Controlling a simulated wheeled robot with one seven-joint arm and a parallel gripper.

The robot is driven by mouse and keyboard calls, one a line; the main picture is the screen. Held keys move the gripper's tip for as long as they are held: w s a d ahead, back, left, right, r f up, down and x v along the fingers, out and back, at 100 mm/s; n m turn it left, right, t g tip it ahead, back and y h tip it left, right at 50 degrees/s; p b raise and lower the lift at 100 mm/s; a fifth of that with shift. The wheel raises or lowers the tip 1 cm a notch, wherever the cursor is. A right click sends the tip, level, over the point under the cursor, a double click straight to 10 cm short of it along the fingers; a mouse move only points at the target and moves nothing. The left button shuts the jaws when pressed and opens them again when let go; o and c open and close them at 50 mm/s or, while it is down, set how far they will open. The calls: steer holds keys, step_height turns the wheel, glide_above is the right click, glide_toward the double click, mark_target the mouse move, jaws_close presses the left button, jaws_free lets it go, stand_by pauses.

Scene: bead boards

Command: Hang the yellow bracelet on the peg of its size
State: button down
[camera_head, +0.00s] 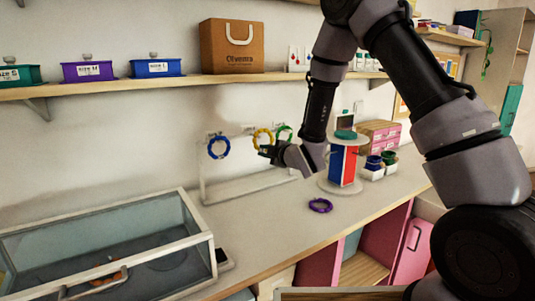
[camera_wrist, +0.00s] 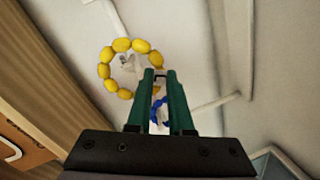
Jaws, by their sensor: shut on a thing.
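The yellow bracelet (camera_head: 262,132) is a ring of beads at the white peg stand (camera_head: 245,187) in the head view, upright between the blue and green bracelets. My gripper (camera_head: 264,151) is at its lower edge. In the wrist view, my gripper's green fingertips (camera_wrist: 160,75) are shut on the right side of the yellow bracelet (camera_wrist: 103,71). A whitish peg-like end shows within the ring; I cannot tell whether the ring is around it or only in front of it.
A blue bracelet (camera_head: 219,147) hangs at the stand's left, and a green one (camera_head: 284,129) at its right. A purple bracelet (camera_head: 320,205) lies on the counter. A glass case (camera_head: 105,250) stands front left. A round display (camera_head: 341,168) stands right of the stand.

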steer(key=shift+f+x, duration=0.1)
steer(key=shift+x, duration=1.35)
steer(key=shift+f+x, duration=0.15)
steer(key=shift+x, duration=1.3)
steer(key=c, duration=0.7)
jaws_free()
steer(key=shift+c, duration=0.2)
